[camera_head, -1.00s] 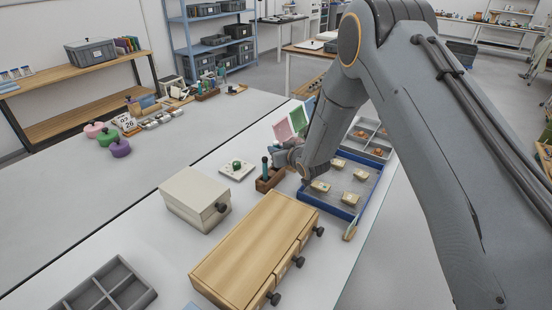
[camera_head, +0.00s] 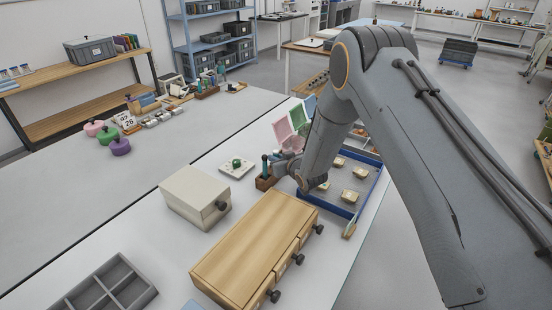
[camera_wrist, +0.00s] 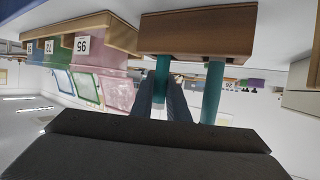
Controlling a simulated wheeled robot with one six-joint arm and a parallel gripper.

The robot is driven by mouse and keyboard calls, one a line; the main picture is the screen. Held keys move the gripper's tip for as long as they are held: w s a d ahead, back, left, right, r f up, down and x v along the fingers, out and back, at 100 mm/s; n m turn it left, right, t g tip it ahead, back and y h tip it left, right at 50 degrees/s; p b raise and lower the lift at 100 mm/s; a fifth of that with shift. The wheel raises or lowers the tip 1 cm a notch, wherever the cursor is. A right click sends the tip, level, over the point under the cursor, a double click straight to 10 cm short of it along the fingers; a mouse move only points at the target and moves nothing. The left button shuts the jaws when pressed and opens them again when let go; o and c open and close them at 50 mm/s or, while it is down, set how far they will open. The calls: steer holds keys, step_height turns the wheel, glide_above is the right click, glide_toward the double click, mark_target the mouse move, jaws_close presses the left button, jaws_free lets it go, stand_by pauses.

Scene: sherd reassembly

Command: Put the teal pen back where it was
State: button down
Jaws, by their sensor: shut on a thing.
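A dark wooden pen holder (camera_head: 265,183) stands on the white table, with a teal pen (camera_head: 264,166) upright in it. The wrist view is upside down and shows the holder (camera_wrist: 197,33) at the top with two teal pens below it. My gripper (camera_wrist: 164,92) is shut on the left teal pen (camera_wrist: 162,66); the other teal pen (camera_wrist: 212,92) stands free beside it. The held pen's end meets the holder's face, but how deep it sits I cannot tell. In the head view my gripper (camera_head: 281,166) is beside the holder, partly hidden by my arm.
A blue tray (camera_head: 343,211) with several sherds lies right of the holder. A wooden drawer unit (camera_head: 250,238) and a pale box (camera_head: 193,190) stand in front. A white tile with a green knob (camera_head: 236,163) lies left. Pink and green panels (camera_head: 283,131) stand behind.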

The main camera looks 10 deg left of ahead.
steer(key=c, duration=1.7)
jaws_free()
steer(key=shift+s+d+r+p, duration=0.1)
steer(key=shift+r+p, duration=0.45)
steer(key=shift+r, duration=0.1)
steer(key=b+v, duration=0.3)
steer(key=v, duration=0.9)
steer(key=s+d+r+m+g+h, duration=0.1)
steer(key=s+d+r+m+h, duration=0.15)
steer(key=d, duration=0.45)
steer(key=s+d+r+m+g+h, duration=0.1)
steer(key=s+d+h, duration=0.15)
steer(key=d, duration=0.55)
steer(key=s+d+r+m+g+h, duration=0.1)
steer(key=s+d+r+g+h, duration=0.15)
steer(key=d, duration=0.45)
steer(key=s+d+r+m+g, duration=0.1)
steer(key=s+d, duration=0.2)
steer(key=s, duration=0.4)
steer(key=s+d+r+m+g+h, duration=0.1)
steer(key=s+d+g, duration=0.1)
steer(key=s, duration=0.5)
steer(key=s+d+r+m+g, duration=0.1)
steer(key=s+d, duration=0.4)
steer(key=s, duration=0.2)
steer(key=shift+r+m+g, duration=0.25)
steer(key=shift+r, duration=0.05)
